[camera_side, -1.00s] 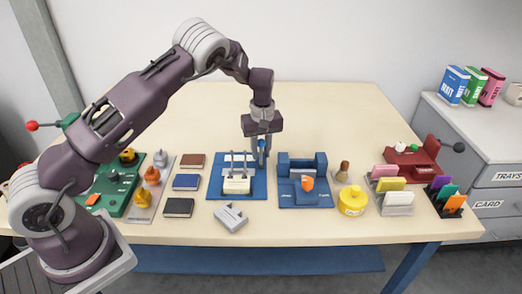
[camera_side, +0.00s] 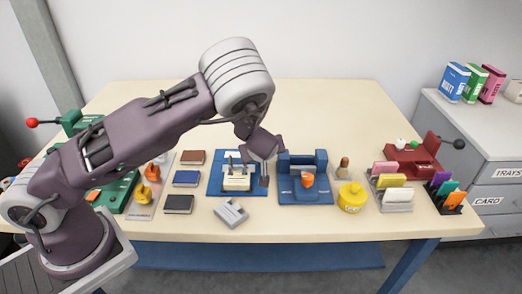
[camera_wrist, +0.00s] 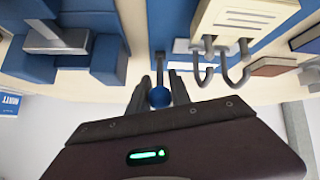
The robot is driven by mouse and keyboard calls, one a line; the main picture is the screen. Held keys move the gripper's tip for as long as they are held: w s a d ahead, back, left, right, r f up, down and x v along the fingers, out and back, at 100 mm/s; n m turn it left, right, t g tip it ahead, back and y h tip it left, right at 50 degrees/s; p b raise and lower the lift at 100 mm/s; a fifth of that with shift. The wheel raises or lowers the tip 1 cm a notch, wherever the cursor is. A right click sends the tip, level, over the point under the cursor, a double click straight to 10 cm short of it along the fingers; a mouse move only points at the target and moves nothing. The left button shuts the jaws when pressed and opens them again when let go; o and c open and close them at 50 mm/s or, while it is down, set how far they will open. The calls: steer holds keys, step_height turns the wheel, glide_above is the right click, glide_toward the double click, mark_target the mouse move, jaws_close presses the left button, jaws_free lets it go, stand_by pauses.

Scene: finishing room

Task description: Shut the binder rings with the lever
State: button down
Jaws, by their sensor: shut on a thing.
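The blue binder base (camera_side: 216,188) lies on the table with a cream block (camera_side: 238,183) of printed sheets on it. Two grey rings curve above the sheets in the wrist view, a left ring (camera_wrist: 202,78) and a right ring (camera_wrist: 238,80); I cannot tell whether their ends meet. The lever (camera_wrist: 159,66) is a thin grey rod with a blue ball knob (camera_wrist: 160,97). My gripper (camera_wrist: 159,85) is shut on the knob, one finger on each side. In the side view my gripper (camera_side: 264,180) is tilted and low at the binder's right edge; the knob is hidden there.
A blue fixture with an orange part (camera_side: 307,180) stands close to the right of my gripper. Dark, blue and brown booklets (camera_side: 186,179) lie to the left. A grey tool (camera_side: 231,212) lies in front. The table behind is clear.

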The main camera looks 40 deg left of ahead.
steer(key=shift+s+d+t+y, duration=0.1)
steer(key=shift+t+y, duration=0.2)
stand_by(0.4)
steer(key=c, duration=1.2)
jaws_free()
steer(key=v, duration=0.7)
